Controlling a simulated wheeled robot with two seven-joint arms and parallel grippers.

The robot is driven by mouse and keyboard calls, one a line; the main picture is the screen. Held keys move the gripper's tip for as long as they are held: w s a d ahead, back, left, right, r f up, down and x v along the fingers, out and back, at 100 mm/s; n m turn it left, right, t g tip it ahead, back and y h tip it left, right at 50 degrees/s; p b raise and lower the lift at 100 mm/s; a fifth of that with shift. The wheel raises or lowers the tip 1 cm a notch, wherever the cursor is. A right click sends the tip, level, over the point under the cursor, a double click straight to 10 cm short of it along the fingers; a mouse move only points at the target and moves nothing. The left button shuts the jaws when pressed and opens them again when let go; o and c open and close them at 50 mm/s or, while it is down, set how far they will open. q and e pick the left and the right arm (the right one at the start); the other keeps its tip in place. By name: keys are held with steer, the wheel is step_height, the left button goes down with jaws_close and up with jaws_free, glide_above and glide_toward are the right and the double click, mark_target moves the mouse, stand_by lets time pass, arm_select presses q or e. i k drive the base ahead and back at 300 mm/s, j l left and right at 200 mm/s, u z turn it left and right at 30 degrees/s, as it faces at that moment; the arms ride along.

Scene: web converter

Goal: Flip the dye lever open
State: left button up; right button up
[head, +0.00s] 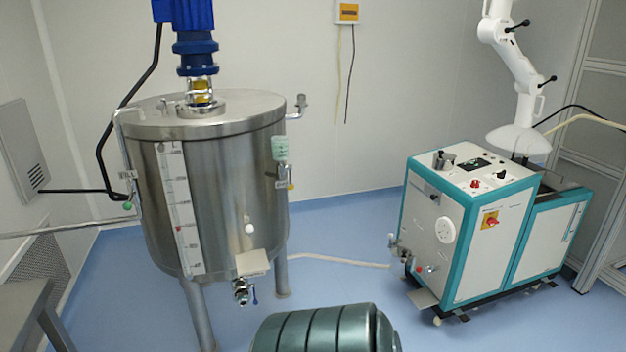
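A large steel tank (215,200) stands on legs at the left. On the tank's right side a pale green cup-like part (280,148) sits above a thin fitting with a small yellow handle (290,186). No label shows which of these is the dye lever, and I cannot tell whether either is open or closed. Neither of my grippers is in view.
A ribbed dark green drum (325,330) is at the bottom centre, in front of the tank. A teal-and-white machine (470,230) stands at the right, with a hose on the floor (335,261) between. A grey table (25,300) is at lower left. Blue floor right of the drum is clear.

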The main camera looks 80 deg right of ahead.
mark_target(290, 178)
steer(key=z, duration=0.45)
steer(key=j+z, duration=0.1)
steer(key=z, duration=0.35)
steer(key=i+j+z, duration=0.1)
steer(key=z, duration=0.75)
steer(key=j+z, duration=0.1)
steer(key=z, duration=0.35)
steer(key=j+z, duration=0.1)
steer(key=z, duration=0.35)
steer(key=i+j, duration=0.25)
steer(key=i, duration=0.2)
steer(key=i+j, duration=0.25)
steer(key=i, duration=0.2)
steer(key=i+j+z, duration=0.1)
steer(key=i+j, duration=0.15)
steer(key=i, duration=0.2)
